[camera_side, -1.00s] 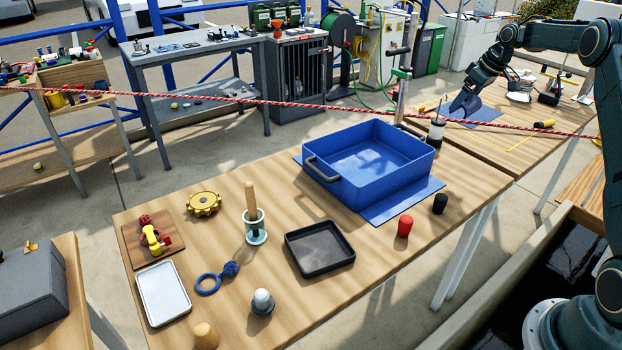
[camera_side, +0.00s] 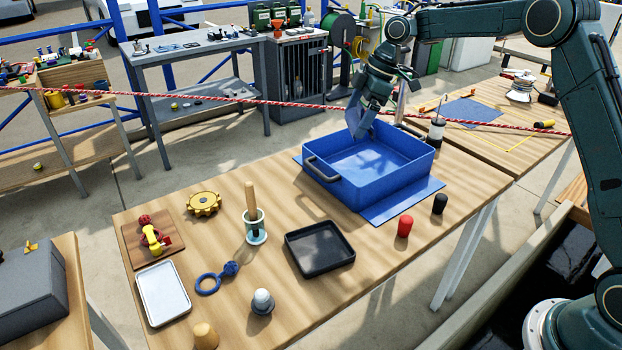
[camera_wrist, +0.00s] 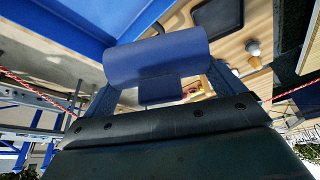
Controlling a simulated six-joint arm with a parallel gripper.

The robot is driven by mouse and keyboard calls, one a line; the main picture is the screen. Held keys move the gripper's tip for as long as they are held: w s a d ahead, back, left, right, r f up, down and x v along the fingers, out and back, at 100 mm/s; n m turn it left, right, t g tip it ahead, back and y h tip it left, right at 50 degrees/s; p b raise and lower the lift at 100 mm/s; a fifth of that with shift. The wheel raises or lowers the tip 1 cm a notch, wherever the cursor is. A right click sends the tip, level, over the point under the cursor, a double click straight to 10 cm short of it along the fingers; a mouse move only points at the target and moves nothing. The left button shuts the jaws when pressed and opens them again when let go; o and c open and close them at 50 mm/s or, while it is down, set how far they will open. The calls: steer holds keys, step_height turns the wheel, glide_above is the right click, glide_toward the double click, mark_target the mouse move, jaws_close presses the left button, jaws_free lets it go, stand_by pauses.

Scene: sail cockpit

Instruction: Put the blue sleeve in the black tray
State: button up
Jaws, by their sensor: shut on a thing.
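My gripper (camera_side: 358,125) is above the far left part of the blue bin in the side view. It is shut on the blue sleeve (camera_wrist: 156,57), a smooth cylinder lying across between the fingers in the wrist view. In the side view the sleeve (camera_side: 359,120) shows only in part at the fingertips. The black tray (camera_side: 320,248) lies on the wooden table, left of and nearer than the blue bin, and looks empty. Its dark shape also shows at the top of the wrist view (camera_wrist: 218,18).
The blue bin (camera_side: 402,180) with a grey handle stands on a blue mat. Red (camera_side: 405,226) and black (camera_side: 440,204) cylinders stand right of the tray. A red-white rope (camera_side: 285,103) crosses the scene.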

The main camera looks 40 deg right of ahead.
steer(key=s+a+r+n+g, duration=0.1)
steer(key=s+a+n, duration=0.2)
steer(key=a, duration=0.6)
steer(key=s+a+n+g, duration=0.1)
steer(key=s+a+n, duration=0.2)
steer(key=a, duration=0.6)
glide_above(310, 243)
step_height(310, 243, down, 16)
steer(key=shift+y, duration=0.3)
steer(key=shift+a, duration=0.1)
steer(key=shift+f, duration=2.05)
steer(key=shift+f, duration=0.2)
steer(key=o, duration=0.8)
